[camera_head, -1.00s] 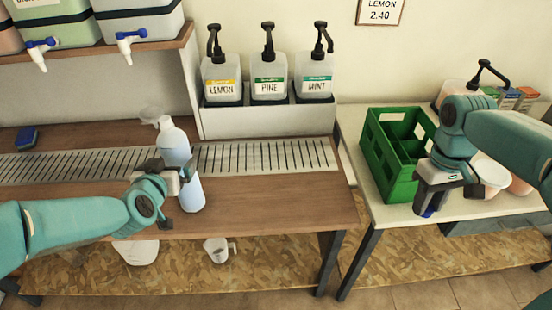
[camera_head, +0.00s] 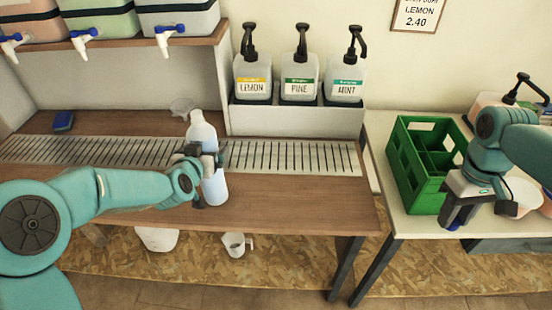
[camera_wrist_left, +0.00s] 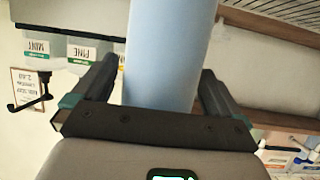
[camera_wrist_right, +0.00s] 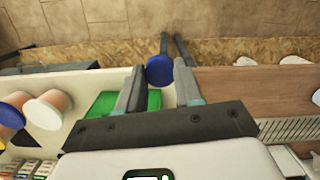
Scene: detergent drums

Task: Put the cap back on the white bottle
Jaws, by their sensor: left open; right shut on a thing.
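The white bottle (camera_head: 203,132) stands upright on the wooden bench, its lower part pale blue and its top without a cap. My left gripper (camera_head: 208,172) is open, its fingers on either side of the bottle at mid-height. The left wrist view shows the bottle (camera_wrist_left: 163,55) between the two spread fingers (camera_wrist_left: 155,90); I cannot tell whether they touch it. My right gripper (camera_head: 458,218) is over the pale table in front of the green crate. In the right wrist view it is shut on a round blue cap (camera_wrist_right: 160,70) at its fingertips.
A clear funnel (camera_head: 181,106) is behind the bottle. A metal grate (camera_head: 290,157) runs along the bench; pump bottles (camera_head: 300,80) stand behind it. The green crate (camera_head: 402,165) is on the right table (camera_head: 410,222), with a gap between the tables. The bench front right of the bottle is clear.

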